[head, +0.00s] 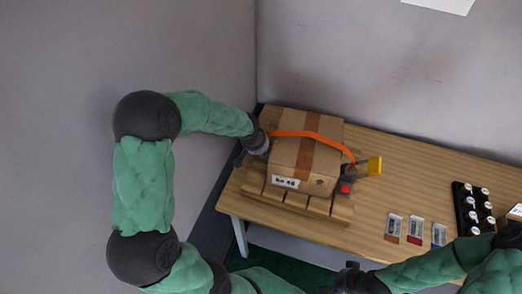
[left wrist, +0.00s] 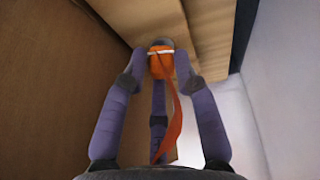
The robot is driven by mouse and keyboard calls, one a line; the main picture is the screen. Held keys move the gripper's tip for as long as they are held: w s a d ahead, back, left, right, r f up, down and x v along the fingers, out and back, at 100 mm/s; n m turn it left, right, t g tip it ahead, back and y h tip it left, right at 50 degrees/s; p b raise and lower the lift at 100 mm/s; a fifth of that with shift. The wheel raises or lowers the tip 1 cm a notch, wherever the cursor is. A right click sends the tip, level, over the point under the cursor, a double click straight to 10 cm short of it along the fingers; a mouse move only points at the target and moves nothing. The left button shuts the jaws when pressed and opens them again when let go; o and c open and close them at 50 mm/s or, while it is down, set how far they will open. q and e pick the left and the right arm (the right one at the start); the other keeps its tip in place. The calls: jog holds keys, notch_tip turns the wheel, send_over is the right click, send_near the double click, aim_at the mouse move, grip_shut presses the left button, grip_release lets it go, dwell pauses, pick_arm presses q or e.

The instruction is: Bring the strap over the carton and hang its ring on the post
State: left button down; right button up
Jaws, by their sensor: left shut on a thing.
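The brown carton (head: 290,155) sits on a wooden pallet (head: 283,196) on the table. My left gripper (head: 267,138) is at the carton's left side. In the left wrist view my left gripper (left wrist: 160,62) is shut on the orange strap end (left wrist: 160,66), and a loose tail hangs from it. The ring and post cannot be made out clearly. My right gripper (head: 346,275) is low in the head view, away from the carton; its fingers are unclear.
A yellow piece (head: 374,166) and a red block (head: 345,187) are at the carton's right. Several small cards (head: 415,229) and a black rack (head: 474,207) with white-topped items are farther right on the table (head: 400,160). Walls stand close behind and left.

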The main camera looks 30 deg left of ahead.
pick_arm(q)
jog(key=shift+f+b, duration=0.9)
jog(key=c, duration=0.9)
grip_release()
jog(key=shift+r, duration=0.1)
jog(key=v, duration=1.2)
